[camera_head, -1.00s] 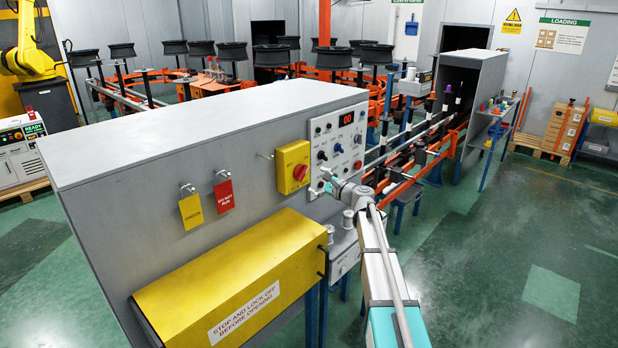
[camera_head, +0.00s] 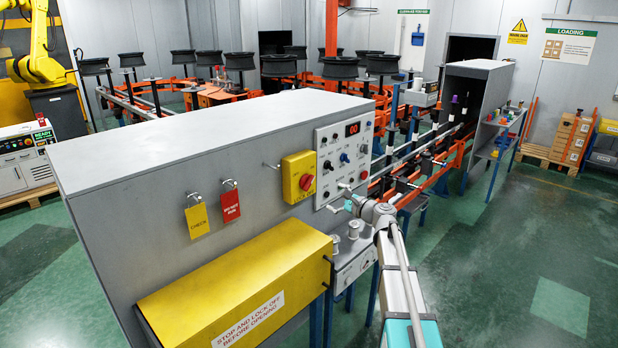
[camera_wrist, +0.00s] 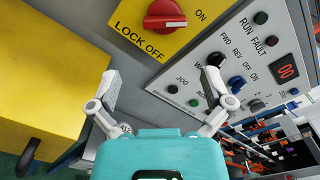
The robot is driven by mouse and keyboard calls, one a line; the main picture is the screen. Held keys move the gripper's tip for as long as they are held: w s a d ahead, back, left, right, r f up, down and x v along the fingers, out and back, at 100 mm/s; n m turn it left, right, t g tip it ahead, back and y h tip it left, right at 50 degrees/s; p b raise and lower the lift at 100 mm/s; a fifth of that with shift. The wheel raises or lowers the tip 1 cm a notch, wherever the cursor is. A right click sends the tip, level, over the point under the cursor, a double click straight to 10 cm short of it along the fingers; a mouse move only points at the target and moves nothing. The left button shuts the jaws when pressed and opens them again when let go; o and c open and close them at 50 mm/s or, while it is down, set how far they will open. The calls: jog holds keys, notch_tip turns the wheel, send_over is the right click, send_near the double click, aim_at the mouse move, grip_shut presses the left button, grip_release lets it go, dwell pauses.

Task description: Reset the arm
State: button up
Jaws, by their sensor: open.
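My gripper (camera_wrist: 161,92) is open and empty in the wrist view, its two fingers spread apart below the red rotary switch. In the head view my gripper (camera_head: 340,197) is in front of the lower part of the white control panel (camera_head: 331,157), on the front of the grey cabinet. The wrist view shows the panel (camera_wrist: 272,45) on the right, with knobs, buttons and a red "00" display (camera_wrist: 285,70). The yellow lock-off box (camera_wrist: 120,22) with its red switch (camera_wrist: 165,15) is at the top. Whether a finger touches the panel cannot be told.
A yellow cover (camera_head: 240,285) juts from the cabinet front (camera_head: 110,230) at lower left. A small grey box with metal spools (camera_head: 352,262) stands below the panel. An orange conveyor (camera_head: 440,170) with spindles runs behind my arm. The green floor (camera_head: 520,260) on the right is open.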

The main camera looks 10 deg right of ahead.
jog(key=s+a+f+n+g+h, duration=0.1)
jog(key=s+a+f+n+g, duration=0.45)
jog(key=s, duration=0.35)
jog(key=s+a+f+n+g+h, duration=0.1)
jog(key=s+a+f+n+g, duration=0.3)
jog(key=s+a+f+n, duration=0.35)
jog(key=s+d+f+n+g+h, duration=0.2)
jog(key=s+n+h, duration=0.1)
jog(key=s, duration=0.6)
jog(key=s+d+f+n+g+h, duration=0.2)
jog(key=s+h, duration=0.3)
jog(key=s, duration=0.4)
jog(key=shift+s+d+f+n+g, duration=0.2)
jog(key=shift+s+f+n+g, duration=0.2)
jog(key=shift+f+n, duration=0.4)
